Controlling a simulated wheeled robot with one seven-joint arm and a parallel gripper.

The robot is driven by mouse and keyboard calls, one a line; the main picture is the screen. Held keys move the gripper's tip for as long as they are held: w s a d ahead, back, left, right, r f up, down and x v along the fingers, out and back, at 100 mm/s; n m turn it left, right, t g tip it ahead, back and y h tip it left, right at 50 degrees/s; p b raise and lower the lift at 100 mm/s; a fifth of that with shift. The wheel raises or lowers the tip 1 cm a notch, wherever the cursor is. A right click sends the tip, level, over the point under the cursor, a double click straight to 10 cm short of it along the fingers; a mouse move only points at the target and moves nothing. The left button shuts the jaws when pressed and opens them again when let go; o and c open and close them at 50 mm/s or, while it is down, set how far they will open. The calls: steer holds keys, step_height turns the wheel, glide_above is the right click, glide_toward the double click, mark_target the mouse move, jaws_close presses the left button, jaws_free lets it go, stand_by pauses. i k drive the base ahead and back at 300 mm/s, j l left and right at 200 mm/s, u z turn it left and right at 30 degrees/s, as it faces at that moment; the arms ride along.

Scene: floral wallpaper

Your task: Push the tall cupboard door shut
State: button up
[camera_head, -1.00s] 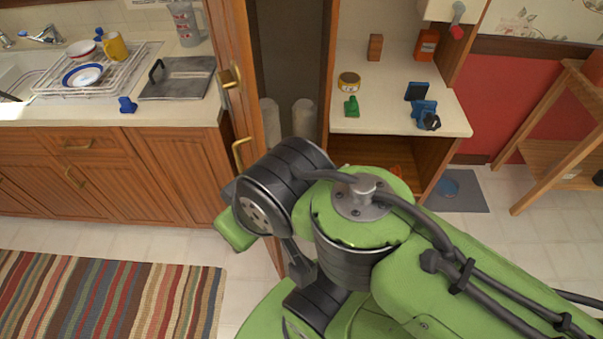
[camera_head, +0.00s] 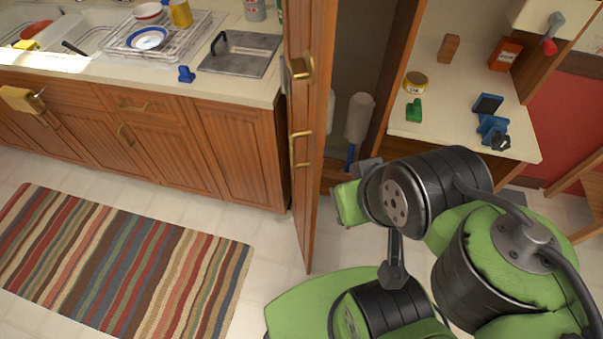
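The tall cupboard door (camera_head: 318,185) is brown wood with brass handles. It stands open, swung out from the cupboard, and I see it nearly edge-on left of centre. Its lower end is clear of my arm in the picture. My arm's wrist parts are right of the door, in front of the opening. A green block of my arm end sits close to the door's right side; I cannot tell whether they touch. My gripper's fingers are hidden.
A counter with a sink and dish rack (camera_head: 160,38) runs to the left, above wooden cabinets (camera_head: 240,150). A striped rug (camera_head: 125,262) lies on the floor in front. A shelf unit (camera_head: 455,85) with small objects stands right of the cupboard. Floor is bare between rug and door.

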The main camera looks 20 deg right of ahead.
mark_target(311, 24)
steer(key=i+j+u, duration=0.1)
steer(key=j+u, duration=0.25)
steer(key=i+j+u, duration=0.1)
steer(key=j+u, duration=0.3)
steer(key=i+j+u, duration=0.15)
steer(key=u, duration=0.2)
steer(key=j, duration=0.1)
